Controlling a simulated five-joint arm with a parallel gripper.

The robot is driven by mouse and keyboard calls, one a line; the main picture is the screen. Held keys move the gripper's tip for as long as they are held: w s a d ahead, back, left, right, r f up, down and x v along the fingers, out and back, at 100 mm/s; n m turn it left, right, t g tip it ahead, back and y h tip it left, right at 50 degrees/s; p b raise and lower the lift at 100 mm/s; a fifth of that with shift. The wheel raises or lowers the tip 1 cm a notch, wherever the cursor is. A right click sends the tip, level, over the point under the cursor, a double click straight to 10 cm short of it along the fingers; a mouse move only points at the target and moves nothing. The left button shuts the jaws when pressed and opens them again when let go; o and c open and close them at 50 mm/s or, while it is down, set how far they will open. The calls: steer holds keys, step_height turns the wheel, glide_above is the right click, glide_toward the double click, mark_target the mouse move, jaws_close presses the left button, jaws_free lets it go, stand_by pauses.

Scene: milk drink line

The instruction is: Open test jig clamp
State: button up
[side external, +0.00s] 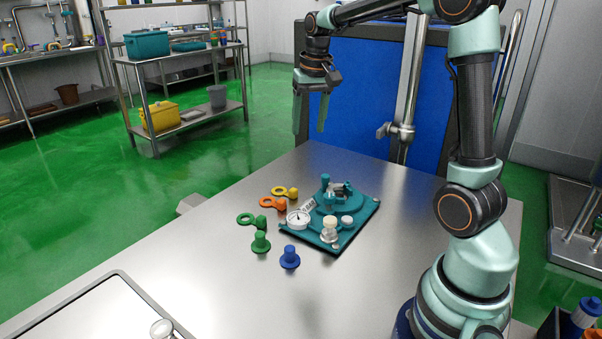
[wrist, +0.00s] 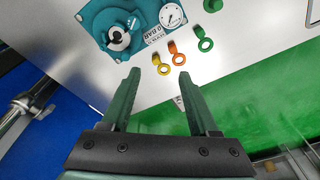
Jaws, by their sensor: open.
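The teal test jig (side external: 330,218) stands on the steel table, with a round white gauge (side external: 298,218), pale knobs (side external: 330,231) and a clamp (side external: 338,190) with metal parts on its raised round seat. In the wrist view the jig (wrist: 150,10) is at the top left, with the clamp (wrist: 118,38) and gauge (wrist: 172,15) visible. Whether the clamp is open or closed cannot be told. My gripper (side external: 310,130) hangs above the table's far side, well above and apart from the jig. Its green fingers are spread and empty; they also show in the wrist view (wrist: 157,88).
Yellow (side external: 285,192), orange (side external: 272,203) and green (side external: 251,221) ring tags lie left of the jig. A green plug (side external: 261,242) and a blue plug (side external: 289,257) stand in front. A tray (side external: 100,312) is at the near left. A metal post (side external: 408,90) rises behind the table.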

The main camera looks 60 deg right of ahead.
mark_target(325, 175)
steer(key=w+d+f+m+g, duration=0.1)
steer(key=d+f+m, duration=0.15)
steer(key=d, duration=0.35)
steer(key=w+d+f+m+g, duration=0.1)
steer(key=d+f, duration=0.3)
steer(key=d, duration=0.1)
steer(key=shift+y, duration=0.3)
steer(key=f, duration=1.2)
steer(key=shift+s+d+f, duration=0.1)
steer(key=shift+s+f, duration=0.05)
steer(key=shift+s, duration=0.1)
jaws_close()
